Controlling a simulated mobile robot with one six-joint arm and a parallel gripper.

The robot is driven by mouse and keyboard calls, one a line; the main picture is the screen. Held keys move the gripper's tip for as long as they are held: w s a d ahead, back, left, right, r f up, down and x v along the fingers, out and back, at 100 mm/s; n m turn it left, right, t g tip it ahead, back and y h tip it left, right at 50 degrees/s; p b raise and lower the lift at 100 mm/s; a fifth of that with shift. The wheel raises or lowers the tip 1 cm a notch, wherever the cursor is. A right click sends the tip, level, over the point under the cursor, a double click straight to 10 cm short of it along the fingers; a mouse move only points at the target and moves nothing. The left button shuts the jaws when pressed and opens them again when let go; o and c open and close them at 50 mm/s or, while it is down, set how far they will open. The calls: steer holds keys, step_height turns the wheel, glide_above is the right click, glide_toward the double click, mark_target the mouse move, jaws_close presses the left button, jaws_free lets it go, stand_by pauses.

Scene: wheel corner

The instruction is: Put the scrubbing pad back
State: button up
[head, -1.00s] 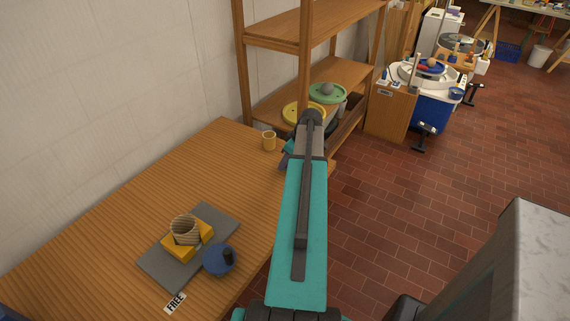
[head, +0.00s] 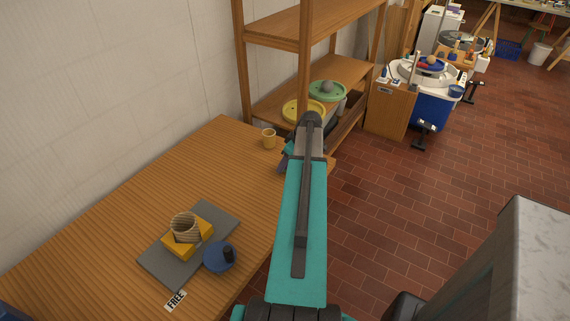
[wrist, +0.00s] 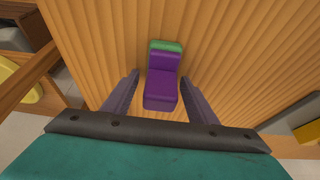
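The scrubbing pad appears to be the purple block with a green end (wrist: 161,82) in the wrist view. It lies on the wooden table (wrist: 225,60). My gripper (wrist: 162,75) is open, with one finger on each side of the purple block and a gap on both sides. Whether the fingers are level with the block or above it, I cannot tell. In the head view my arm hides the block, and only a bit of my gripper (head: 285,160) shows near the table's right edge.
A wooden shelf (head: 270,110) stands behind.

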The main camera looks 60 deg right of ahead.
steer(key=shift+r, duration=0.1)
steer(key=b+v, duration=0.2)
steer(key=v, duration=1.1)
steer(key=shift+s+r, duration=0.15)
steer(key=shift+r, duration=0.15)
stand_by(1.1)
